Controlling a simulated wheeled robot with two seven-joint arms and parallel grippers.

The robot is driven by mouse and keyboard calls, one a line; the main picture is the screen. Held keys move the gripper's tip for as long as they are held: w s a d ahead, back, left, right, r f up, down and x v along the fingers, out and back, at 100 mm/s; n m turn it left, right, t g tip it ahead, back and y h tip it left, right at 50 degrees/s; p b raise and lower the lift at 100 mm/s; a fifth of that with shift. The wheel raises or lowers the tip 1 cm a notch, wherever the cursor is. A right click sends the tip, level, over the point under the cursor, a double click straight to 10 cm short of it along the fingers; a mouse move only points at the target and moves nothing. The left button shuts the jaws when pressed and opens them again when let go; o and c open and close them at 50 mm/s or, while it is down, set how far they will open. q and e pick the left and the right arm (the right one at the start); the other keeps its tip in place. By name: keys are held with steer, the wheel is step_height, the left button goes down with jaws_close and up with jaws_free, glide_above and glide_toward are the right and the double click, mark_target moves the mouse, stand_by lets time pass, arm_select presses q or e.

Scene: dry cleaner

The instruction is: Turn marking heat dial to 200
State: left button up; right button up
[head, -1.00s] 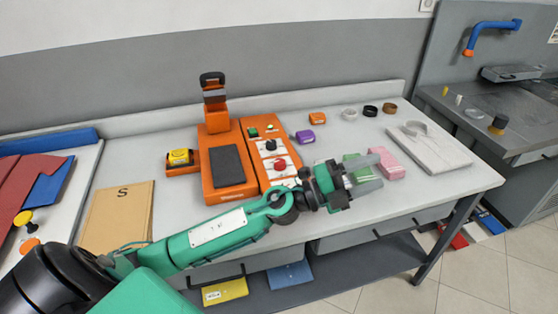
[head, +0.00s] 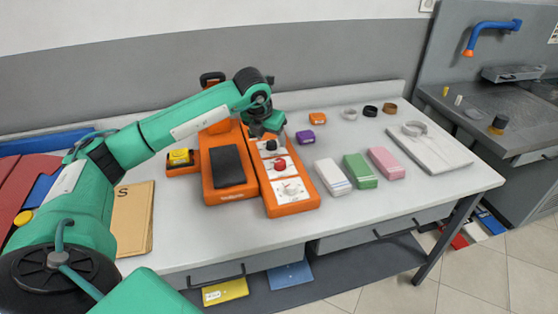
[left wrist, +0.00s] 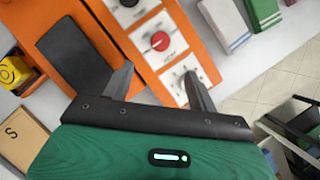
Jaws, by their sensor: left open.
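An orange control panel (head: 300,207) lies on the table. It carries a black knob (head: 270,145), a red knob (head: 280,165) and a white dial (head: 290,188) in a row toward the front. The labels are too small to read, so I cannot tell which is the marking heat dial. My left gripper (head: 264,130) is open and empty above the panel's back part, hiding some of it. In the left wrist view my left gripper's fingers (left wrist: 158,76) are spread, with the red knob (left wrist: 159,41) beyond them and the white dial (left wrist: 181,78) near the right finger. My right gripper is not in view.
An orange press with a dark pad (head: 227,166) adjoins the panel on the left, with a yellow button box (head: 180,157) beside it. White (head: 332,177), green (head: 360,171) and pink (head: 386,163) blocks stand to the right. The table's front right is clear.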

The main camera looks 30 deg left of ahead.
mark_target(280, 161)
arm_select(q)
steer(key=p+x, duration=0.3)
steer(key=x, duration=1)
steer(key=shift+f, duration=0.35)
steer(key=c, duration=1)
